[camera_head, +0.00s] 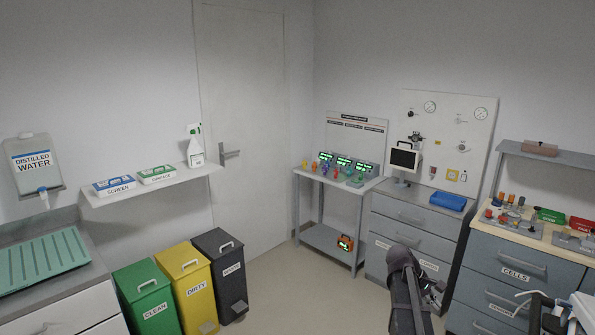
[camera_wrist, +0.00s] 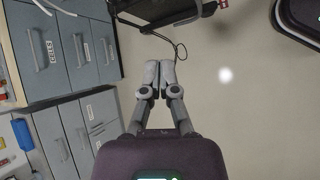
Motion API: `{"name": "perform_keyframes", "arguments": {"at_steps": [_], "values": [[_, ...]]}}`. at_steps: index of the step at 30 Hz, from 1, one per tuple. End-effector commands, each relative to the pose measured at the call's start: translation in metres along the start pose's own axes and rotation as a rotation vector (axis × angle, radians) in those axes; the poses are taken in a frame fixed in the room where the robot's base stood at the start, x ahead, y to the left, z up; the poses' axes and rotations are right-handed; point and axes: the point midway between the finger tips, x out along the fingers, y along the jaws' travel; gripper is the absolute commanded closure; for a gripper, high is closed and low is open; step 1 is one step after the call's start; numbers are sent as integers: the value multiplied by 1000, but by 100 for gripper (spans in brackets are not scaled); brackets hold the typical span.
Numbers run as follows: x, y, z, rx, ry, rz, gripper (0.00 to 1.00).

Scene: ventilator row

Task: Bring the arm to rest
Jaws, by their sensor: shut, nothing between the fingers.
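My gripper (camera_wrist: 159,75) shows in the wrist view with its two grey fingers together and nothing between them. It is over bare floor, beside the grey drawer cabinets on the left of that view. In the head view my dark arm (camera_head: 408,290) rises at the lower right, in front of the grey drawer unit. The fingertips cannot be made out in the head view.
A drawer unit (camera_head: 414,220) with a blue tray (camera_head: 447,201) and a drawer cabinet (camera_head: 515,268) labelled CELLS stand near the arm. Green (camera_head: 150,298), yellow (camera_head: 190,285) and dark (camera_head: 224,270) bins stand left. Floor (camera_head: 290,295) between is clear. A dark cable (camera_wrist: 181,50) hangs beyond the fingertips.

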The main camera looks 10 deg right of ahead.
Motion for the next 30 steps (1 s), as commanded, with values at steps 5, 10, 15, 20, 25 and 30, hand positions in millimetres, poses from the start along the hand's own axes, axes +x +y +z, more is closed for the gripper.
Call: {"name": "perform_keyframes", "arguments": {"at_steps": [5, 10, 15, 20, 25, 30], "values": [[-35, -75, -26, 89, 156, -60, 100], [-67, -144, -45, 174, 283, -151, 100], [-98, -213, -54, 251, 385, -270, 100], [-124, -274, -55, 312, 451, -394, 100], [-142, -316, -53, 356, 480, -495, 100], [-149, -332, -52, 374, 488, -537, 100]]}}
